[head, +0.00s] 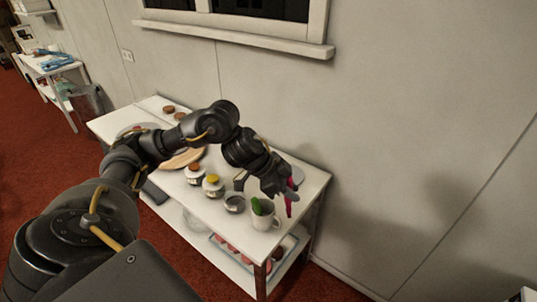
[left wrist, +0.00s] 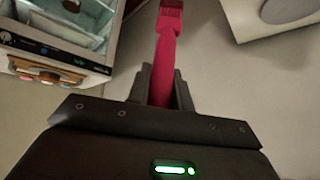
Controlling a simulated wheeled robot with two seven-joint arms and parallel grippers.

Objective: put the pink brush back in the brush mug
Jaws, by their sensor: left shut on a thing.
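My left gripper (head: 279,190) reaches over the right end of the white table and is shut on the pink brush (head: 290,204). The brush shows as a narrow pink strip beside the brush mug in the picture; its height over the table is hard to judge. In the left wrist view the brush (left wrist: 165,58) stands out between the fingers (left wrist: 160,90), its ridged end away from me. The brush mug (head: 262,222) is white, stands near the table's right end, and has a green item (head: 256,206) in it. My right gripper is not in view.
Left of the mug stand a small grey-rimmed jar (head: 234,204), a yellow-topped jar (head: 213,186) and an orange-topped jar (head: 194,174). A round wooden board (head: 183,159) lies farther left. A tray (head: 232,252) is on the lower shelf. The wall is close behind the table.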

